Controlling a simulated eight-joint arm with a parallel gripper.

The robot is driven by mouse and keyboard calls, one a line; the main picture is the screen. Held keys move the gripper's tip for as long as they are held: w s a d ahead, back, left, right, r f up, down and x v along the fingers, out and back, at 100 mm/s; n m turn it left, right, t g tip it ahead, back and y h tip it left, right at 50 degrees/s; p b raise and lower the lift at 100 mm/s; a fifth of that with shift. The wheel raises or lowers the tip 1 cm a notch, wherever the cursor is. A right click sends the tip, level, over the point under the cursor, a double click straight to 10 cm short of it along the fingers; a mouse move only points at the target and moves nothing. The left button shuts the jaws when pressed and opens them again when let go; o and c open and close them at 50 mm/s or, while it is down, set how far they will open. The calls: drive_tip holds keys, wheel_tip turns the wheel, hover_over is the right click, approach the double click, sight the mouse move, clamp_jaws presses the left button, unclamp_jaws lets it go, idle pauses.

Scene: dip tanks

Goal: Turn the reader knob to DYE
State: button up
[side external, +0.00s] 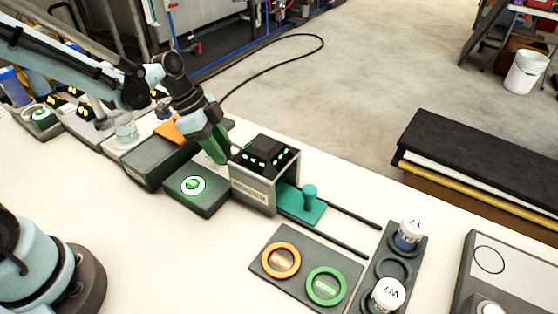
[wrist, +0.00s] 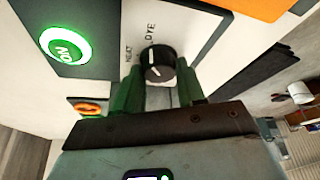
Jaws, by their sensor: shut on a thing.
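The reader knob (wrist: 157,62) is a round black dial with a white mark, in the wrist view. The labels HEAT (wrist: 128,56) and DYE (wrist: 150,33) are printed on the pale panel beside it. My gripper (wrist: 159,78) has its green fingers on either side of the knob and is shut on it. I cannot tell clearly which label the mark points to. In the side view my gripper (side external: 214,148) reaches down beside the grey reader box (side external: 254,190), which has green lights on its dark top; the knob is hidden there.
A lit green ON button (side external: 193,185) sits on a dark box close in front of my gripper. A teal slide with a peg (side external: 310,198) lies on rails right of the reader. Orange and green rings (side external: 281,260) and white-capped jars (side external: 388,295) stand nearer the front.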

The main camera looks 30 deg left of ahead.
drive_tip(key=shift+w+m+g, duration=0.1)
drive_tip(key=shift+m+g, duration=0.3)
drive_tip(key=shift+m, duration=0.6)
drive_tip(key=o, duration=1.1)
drive_tip(key=shift+c, duration=0.2)
drive_tip(key=shift+a, duration=0.1)
drive_tip(key=v, duration=1.2)
